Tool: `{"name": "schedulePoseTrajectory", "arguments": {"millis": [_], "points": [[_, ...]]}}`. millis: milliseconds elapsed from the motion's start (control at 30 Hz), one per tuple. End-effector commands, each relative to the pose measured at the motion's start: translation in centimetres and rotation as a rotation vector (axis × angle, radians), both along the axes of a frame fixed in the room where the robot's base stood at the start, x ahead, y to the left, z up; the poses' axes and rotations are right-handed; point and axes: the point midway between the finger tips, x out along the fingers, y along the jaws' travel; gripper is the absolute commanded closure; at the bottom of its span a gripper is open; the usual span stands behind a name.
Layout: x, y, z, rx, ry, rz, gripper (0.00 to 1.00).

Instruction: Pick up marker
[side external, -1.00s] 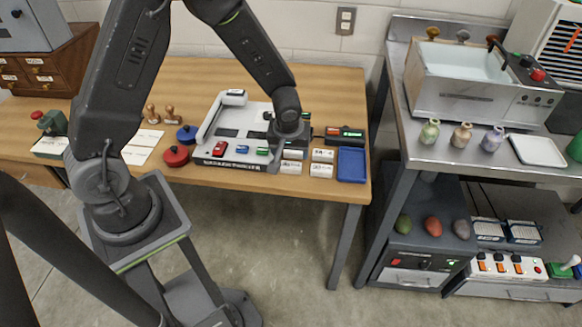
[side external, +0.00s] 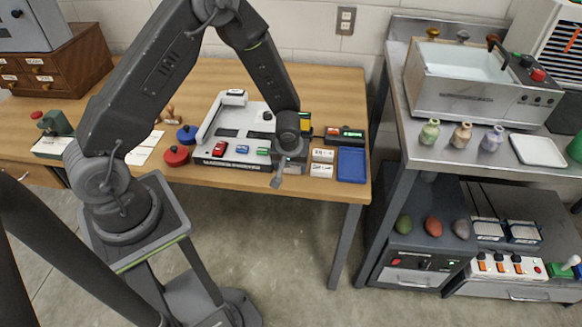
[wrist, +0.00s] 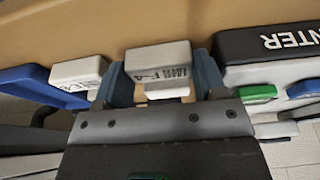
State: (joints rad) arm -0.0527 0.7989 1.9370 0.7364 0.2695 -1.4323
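Small white labelled blocks, which look like the markers, sit at the front right of the table. One marker with dark lettering ending in F-4 (wrist: 158,62) is between my gripper's two fingers in the wrist view. My gripper (wrist: 164,80) is open, with a finger on either side of it; contact is unclear. A second white marker (wrist: 78,72) is just left of the left finger. In the side view my gripper (side external: 280,172) is low at the table's front edge and hides some markers. Two markers, one behind (side external: 322,155) and one in front (side external: 321,171), show to its right.
A blue tray (side external: 352,165) lies right of the markers. A white printer-like unit (side external: 212,135) with red, blue and green pieces stands to the left. A dark device with a green display (side external: 346,134) is behind. The table's front edge (side external: 250,171) is close.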

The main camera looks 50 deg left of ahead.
Motion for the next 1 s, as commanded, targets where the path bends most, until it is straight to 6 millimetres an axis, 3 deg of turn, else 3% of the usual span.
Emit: {"name": "schedulePoseTrajectory", "arguments": {"millis": [233,633,867,1000], "points": [[0.0,0.0,0.0,0.0,0.0,0.0,0.59],[0.0,0.0,0.8,0.0,-0.002,0.001,0.6],[0.1,0.0,4.0,0.0,-0.005,0.002,0.6],[-1.4,2.1,5.6,0.0,-0.002,0.008,0.6]]}}
